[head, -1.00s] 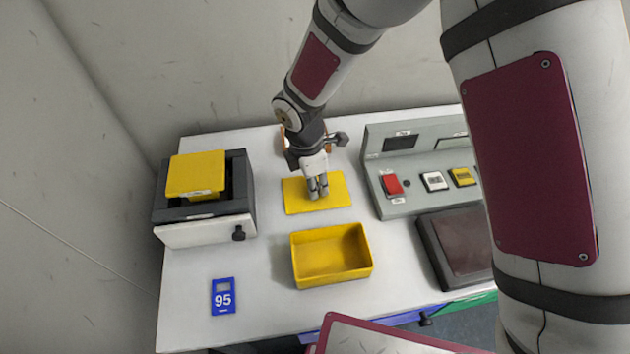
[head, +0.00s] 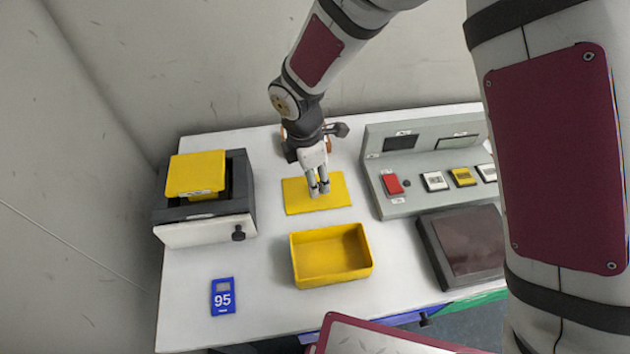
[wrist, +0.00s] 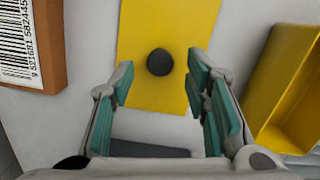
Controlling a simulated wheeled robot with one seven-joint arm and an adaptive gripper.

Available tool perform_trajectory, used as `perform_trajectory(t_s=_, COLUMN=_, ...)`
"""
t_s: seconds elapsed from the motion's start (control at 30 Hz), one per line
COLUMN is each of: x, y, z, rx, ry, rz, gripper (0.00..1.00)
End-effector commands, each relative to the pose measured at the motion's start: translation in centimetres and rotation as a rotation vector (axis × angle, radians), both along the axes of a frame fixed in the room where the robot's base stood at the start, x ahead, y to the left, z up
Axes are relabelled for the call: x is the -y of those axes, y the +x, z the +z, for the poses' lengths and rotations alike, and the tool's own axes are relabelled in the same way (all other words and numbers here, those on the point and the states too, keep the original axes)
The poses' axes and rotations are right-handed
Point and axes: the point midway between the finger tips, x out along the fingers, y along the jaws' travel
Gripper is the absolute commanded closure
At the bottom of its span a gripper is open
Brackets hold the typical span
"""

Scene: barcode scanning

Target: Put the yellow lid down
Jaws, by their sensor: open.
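The yellow lid (head: 332,196) is a flat yellow plate lying on the white table, behind the open yellow box (head: 330,262). In the wrist view the lid (wrist: 168,28) has a round dark knob (wrist: 160,62) on it. My gripper (head: 318,192) is above the lid, pointing down. In the wrist view my gripper (wrist: 160,85) is open, its teal finger pads on either side of the knob and clear of it. The box's edge also shows at the right of the wrist view (wrist: 275,75).
A dark machine with a yellow top (head: 196,174) stands at the left. A blue tag marked 95 (head: 222,297) lies at the front left. A grey control panel (head: 400,163) and a dark flat pad (head: 465,245) are at the right. A brown box with a barcode (wrist: 35,50) is beside the lid.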

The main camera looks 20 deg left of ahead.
Motion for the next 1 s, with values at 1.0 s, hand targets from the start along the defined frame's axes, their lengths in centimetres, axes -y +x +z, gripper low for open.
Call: perform_trajectory(t_s=1.0, x=0.6, y=-0.1, z=11.0, rx=0.021, ry=0.004, rz=-0.070, gripper=0.57)
